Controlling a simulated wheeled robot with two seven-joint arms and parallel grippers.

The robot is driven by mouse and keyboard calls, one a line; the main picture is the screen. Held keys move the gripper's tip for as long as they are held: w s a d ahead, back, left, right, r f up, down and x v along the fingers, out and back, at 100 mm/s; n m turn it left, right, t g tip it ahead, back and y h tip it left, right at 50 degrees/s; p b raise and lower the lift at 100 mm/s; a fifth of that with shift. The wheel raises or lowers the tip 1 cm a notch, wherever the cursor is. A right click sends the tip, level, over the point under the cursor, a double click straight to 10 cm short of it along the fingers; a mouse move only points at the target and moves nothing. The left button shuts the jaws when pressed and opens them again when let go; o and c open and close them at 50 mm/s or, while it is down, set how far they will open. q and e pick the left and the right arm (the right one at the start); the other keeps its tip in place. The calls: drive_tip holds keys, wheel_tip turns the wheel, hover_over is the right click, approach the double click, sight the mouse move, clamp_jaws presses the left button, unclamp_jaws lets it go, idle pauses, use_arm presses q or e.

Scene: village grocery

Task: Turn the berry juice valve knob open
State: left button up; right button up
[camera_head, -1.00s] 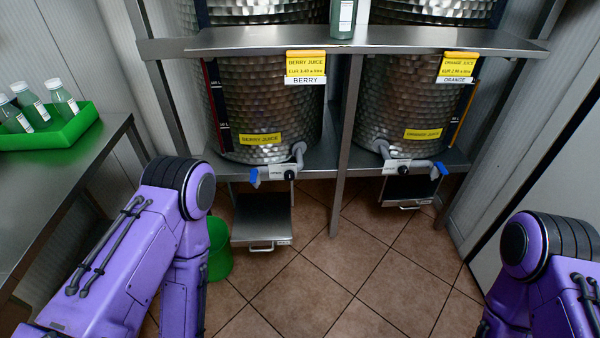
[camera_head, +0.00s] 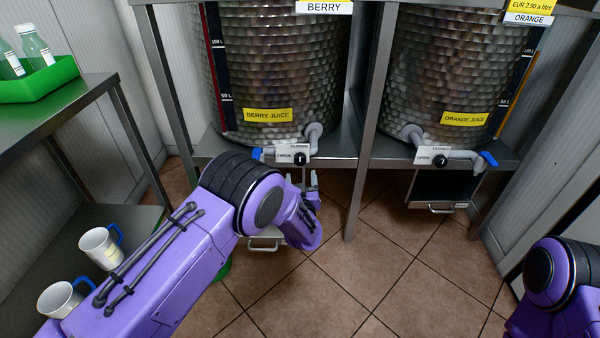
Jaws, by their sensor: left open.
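The berry juice tank (camera_head: 275,65) is a dimpled steel drum with a yellow BERRY JUICE label, at the centre left. Its valve knob (camera_head: 300,158) is small and black, on a white plate marked OPEN and CLOSED. A blue lever end (camera_head: 257,154) shows at the plate's left. My left gripper (camera_head: 304,181) is open and empty, just below the plate, with its fingers pointing up towards it; I see no contact with the knob. My left forearm hides much of the area below the valve. My right arm is at the lower right edge; its gripper is out of frame.
The orange juice tank (camera_head: 445,70) with its own valve (camera_head: 440,162) stands to the right. A steel post (camera_head: 362,150) separates the two. At the left, a table holds a green tray (camera_head: 40,88) of bottles, with mugs (camera_head: 100,247) on a lower shelf. The tiled floor in front is open.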

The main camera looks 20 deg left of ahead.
sight(300, 161)
use_arm(q)
drive_tip(key=b+x, duration=0.1)
drive_tip(key=x, duration=0.6)
drive_tip(key=shift+w+a+f, duration=0.2)
drive_tip(key=c, duration=1.1)
